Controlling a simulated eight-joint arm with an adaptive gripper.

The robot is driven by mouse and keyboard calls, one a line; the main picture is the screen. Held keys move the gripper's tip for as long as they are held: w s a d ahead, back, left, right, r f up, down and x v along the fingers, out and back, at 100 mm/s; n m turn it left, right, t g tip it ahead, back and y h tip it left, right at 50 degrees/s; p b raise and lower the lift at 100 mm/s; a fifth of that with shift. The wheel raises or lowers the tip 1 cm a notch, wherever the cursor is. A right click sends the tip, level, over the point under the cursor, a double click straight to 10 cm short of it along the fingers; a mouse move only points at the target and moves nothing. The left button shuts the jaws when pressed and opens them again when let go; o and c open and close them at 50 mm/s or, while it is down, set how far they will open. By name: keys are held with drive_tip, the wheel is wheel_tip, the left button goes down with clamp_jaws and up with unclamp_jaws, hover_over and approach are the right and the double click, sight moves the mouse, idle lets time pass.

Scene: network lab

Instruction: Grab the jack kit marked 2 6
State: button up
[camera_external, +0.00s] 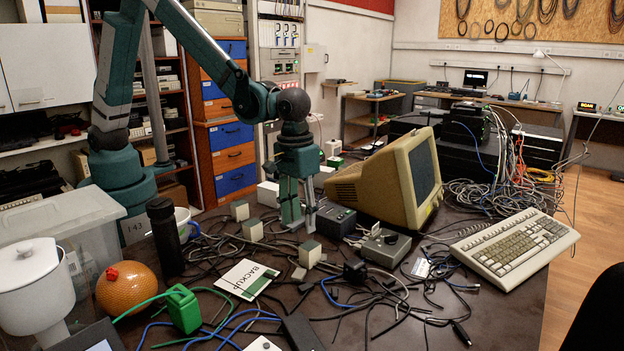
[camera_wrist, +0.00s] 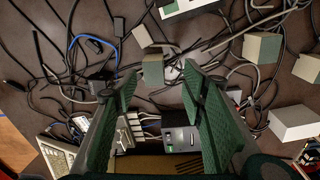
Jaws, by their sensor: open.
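Several small two-tone blocks, grey and green, are on the cluttered table; no marking 2 6 is readable on any of them, so I cannot tell which is the jack kit. One block (camera_external: 309,253) is just in front of my gripper (camera_external: 299,222), and others (camera_external: 240,210) (camera_external: 253,230) are to its left. My gripper points down, open and empty, low over the cables. In the wrist view, a block (camera_wrist: 153,70) shows between and beyond the fingertips (camera_wrist: 160,82), and another block (camera_wrist: 262,49) lies to the right. Whether the fingertips touch the table is unclear.
A beige monitor (camera_external: 390,180) and a dark box (camera_external: 335,221) stand right of my gripper. A keyboard (camera_external: 515,245) is farther right. Cables cover much of the table.

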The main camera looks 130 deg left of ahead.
sight(311, 244)
drive_tip(key=shift+n+g, duration=0.3)
drive_tip(key=shift+n, duration=0.4)
drive_tip(key=shift+w+a+f+p, duration=0.1)
drive_tip(key=shift+w+a+f, duration=0.25)
drive_tip(key=shift+f, duration=0.25)
drive_tip(key=shift+w+a+f+p, duration=0.1)
drive_tip(key=shift+w+a+f, duration=0.2)
drive_tip(key=shift+f, duration=0.35)
drive_tip(key=shift+w+a+f+p, duration=0.1)
drive_tip(key=shift+w+a+f, duration=0.1)
drive_tip(key=shift+a+f, duration=0.3)
drive_tip(key=shift+d+f, duration=0.1)
drive_tip(key=shift+f, duration=0.1)
drive_tip(key=shift+f, duration=1.2)
drive_tip(key=shift+f+b, duration=0.1)
drive_tip(key=shift+b, duration=0.2)
drive_tip(key=shift+w+f+b, duration=0.1)
drive_tip(key=shift+f+b, duration=0.55)
drive_tip(key=shift+f, duration=1.85)
drive_tip(key=shift+c, duration=0.5)
drive_tip(key=c, duration=0.9)
